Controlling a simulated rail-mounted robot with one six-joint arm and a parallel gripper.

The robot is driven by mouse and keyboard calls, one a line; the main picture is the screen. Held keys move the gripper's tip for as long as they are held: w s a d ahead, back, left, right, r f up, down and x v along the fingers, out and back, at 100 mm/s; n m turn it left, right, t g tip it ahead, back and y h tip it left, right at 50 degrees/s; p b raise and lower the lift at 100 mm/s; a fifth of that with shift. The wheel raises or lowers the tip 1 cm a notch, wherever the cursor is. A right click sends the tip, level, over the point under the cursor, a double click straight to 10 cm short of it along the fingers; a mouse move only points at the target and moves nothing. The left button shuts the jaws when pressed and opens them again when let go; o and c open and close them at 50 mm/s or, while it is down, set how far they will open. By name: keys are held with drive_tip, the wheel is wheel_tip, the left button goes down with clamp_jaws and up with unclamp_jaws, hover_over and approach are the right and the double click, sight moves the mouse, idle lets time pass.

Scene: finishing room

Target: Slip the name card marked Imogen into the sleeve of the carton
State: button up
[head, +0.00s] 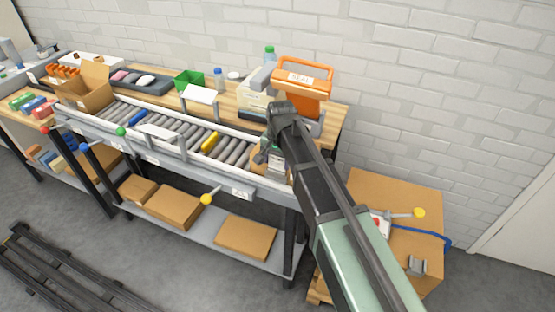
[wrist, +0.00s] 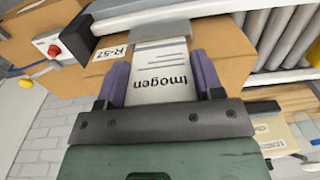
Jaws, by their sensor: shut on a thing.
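The white name card (wrist: 160,88) reads "Imogen" upside down in the wrist view, with grey lines above the name. My gripper (wrist: 160,75) is shut on it, a purple finger pad at each side edge. The card's far end lies over the face of a brown carton (wrist: 226,45) marked R-57. In the head view my gripper (head: 270,150) is at the right end of the roller conveyor, and my arm hides most of the carton (head: 257,160).
A control box with a red button (wrist: 54,50) stands beside the carton in the wrist view. Conveyor rollers (wrist: 272,40) run to its right. In the head view an orange sealing machine (head: 303,82) stands behind my gripper. A large carton (head: 400,200) stands at the right.

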drive_tip(key=o, duration=1)
drive_tip(key=shift+o, duration=0.7)
drive_tip(key=shift+r+p, duration=1.1)
drive_tip(key=shift+p, duration=0.05)
wheel_tip(320, 180, up, 6)
drive_tip(key=p, duration=0.6)
drive_tip(key=shift+r, duration=0.1)
